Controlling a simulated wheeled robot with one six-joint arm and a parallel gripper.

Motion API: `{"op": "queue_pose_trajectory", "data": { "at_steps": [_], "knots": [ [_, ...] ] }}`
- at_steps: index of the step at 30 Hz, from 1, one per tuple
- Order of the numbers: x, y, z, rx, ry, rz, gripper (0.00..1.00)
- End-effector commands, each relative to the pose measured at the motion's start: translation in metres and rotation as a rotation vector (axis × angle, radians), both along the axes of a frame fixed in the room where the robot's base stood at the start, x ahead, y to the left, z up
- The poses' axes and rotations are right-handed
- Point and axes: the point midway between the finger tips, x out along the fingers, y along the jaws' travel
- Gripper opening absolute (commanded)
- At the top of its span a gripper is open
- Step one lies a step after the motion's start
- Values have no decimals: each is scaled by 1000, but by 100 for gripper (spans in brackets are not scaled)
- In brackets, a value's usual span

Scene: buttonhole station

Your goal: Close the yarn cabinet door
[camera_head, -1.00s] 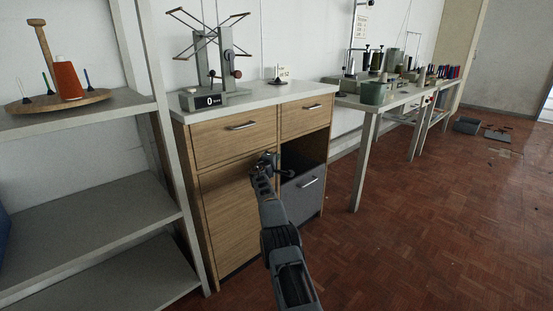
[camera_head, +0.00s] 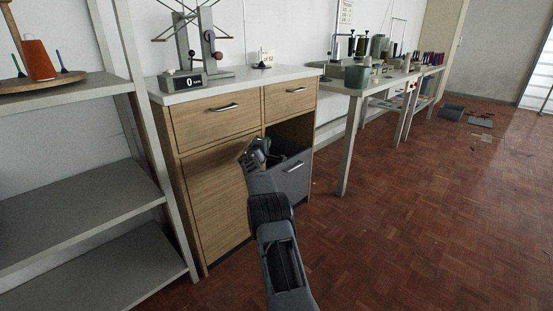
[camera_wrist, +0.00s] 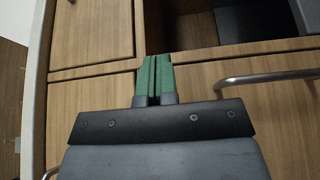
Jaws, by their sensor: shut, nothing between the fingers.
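The yarn cabinet door (camera_head: 215,200) is the plain wooden panel at the lower left of the cabinet, under the left drawer. It looks flush or almost flush; a small gap cannot be ruled out. In the wrist view, which is turned sideways, the door (camera_wrist: 290,115) fills the lower right with its bar handle (camera_wrist: 265,78). My gripper (camera_head: 252,156) is in front of the door's upper right corner in the head view and hides the handle there. Its green fingers (camera_wrist: 154,66) are together and empty, near the door's corner; contact cannot be told.
The left drawer (camera_head: 220,115) and right drawer (camera_head: 290,97) are shut. A dark open compartment (camera_head: 290,132) with a grey bin front (camera_head: 292,178) is right of the door. A grey shelf unit (camera_head: 80,195) stands close left.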

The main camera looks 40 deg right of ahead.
Motion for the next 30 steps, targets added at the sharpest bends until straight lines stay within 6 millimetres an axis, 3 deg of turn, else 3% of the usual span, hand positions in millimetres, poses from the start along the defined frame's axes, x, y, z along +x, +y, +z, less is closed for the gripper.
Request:
{"op": "queue_pose_trajectory", "data": {
  "at_steps": [18, 30],
  "knots": [
    [-78, -3, 1, 1, 3, 6, 0],
    [-93, -5, 0, 3, 3, 7, 0]
  ]
}}
